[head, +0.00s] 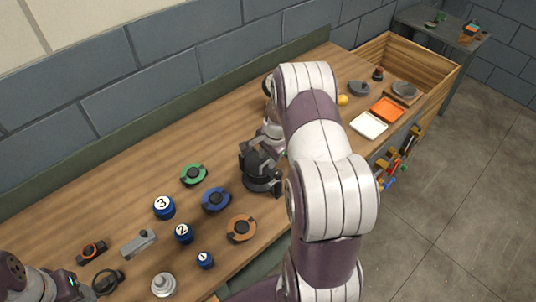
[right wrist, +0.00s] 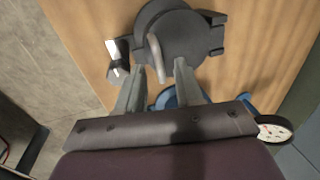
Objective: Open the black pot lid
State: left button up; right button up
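The black pot (head: 262,183) stands on the wooden bench left of my right arm in the head view. In the right wrist view its dark round lid (right wrist: 190,38) has a grey curved handle (right wrist: 154,55) on top and a lug at the side. My right gripper (right wrist: 160,66) is open, its fingers on either side of the handle's near end; I cannot tell whether they touch it. In the head view my right gripper is mostly hidden behind the arm and merges with the pot. My left gripper (head: 72,284) shows partly at the lower left; its fingers are unclear.
Green (head: 194,175), blue (head: 216,199) and orange (head: 241,228) round parts lie left of the pot. Numbered blue cylinders (head: 164,207) stand nearby. A white tray (head: 369,125) and an orange tray (head: 387,109) lie at the right. The bench's front edge is close to the pot.

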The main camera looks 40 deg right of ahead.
jog(key=shift+d+f, duration=0.15)
jog(key=shift+f, duration=0.2)
jog(key=shift+a, duration=0.2)
jog(key=shift+c, duration=0.3)
grip_shut()
jog(key=shift+w+d+r, duration=0.1)
jog(key=shift+w+r, duration=0.05)
jog(key=shift+r, duration=0.05)
dwell(0.5)
